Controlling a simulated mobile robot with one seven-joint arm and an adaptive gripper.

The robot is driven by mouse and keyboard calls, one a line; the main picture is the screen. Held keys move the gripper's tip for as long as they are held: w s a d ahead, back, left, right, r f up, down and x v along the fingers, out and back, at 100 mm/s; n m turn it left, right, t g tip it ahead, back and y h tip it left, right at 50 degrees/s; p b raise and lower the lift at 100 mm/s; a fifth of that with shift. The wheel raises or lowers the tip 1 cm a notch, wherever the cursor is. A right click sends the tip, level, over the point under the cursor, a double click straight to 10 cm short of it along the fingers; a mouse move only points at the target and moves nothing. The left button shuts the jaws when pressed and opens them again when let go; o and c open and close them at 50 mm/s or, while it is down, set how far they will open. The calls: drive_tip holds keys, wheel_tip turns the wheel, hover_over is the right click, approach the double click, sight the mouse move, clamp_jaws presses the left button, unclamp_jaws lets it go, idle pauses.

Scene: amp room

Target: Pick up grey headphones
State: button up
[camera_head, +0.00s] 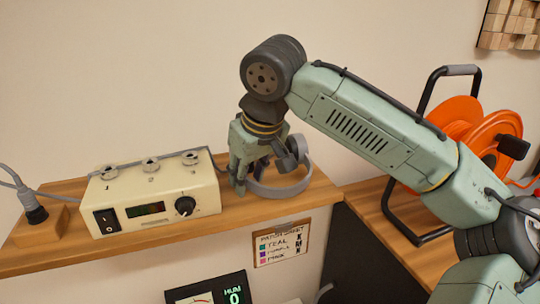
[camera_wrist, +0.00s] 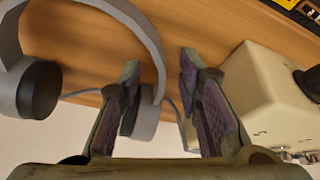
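The grey headphones (camera_head: 282,190) rest on the wooden shelf, right of the cream box. In the wrist view their headband (camera_wrist: 148,38) curves over the shelf, with one dark-padded ear cup at the far left. The other ear cup (camera_wrist: 146,122) is between my fingers, nearer the left finger. My gripper (camera_head: 250,174) points down over the left side of the headphones. It is open, with a clear gap between the fingertips (camera_wrist: 160,66) in the wrist view. In the head view my fingers hide part of the headphones.
The cream box (camera_head: 152,205) with knob and display stands close beside my right finger in the wrist view. A dark plug in a wooden block (camera_head: 38,222) is at the far left. An orange cable reel (camera_head: 470,125) stands right. A label card (camera_head: 281,245) hangs below the shelf edge.

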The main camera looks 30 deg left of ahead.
drive_tip(key=shift+c, duration=0.6)
clamp_jaws()
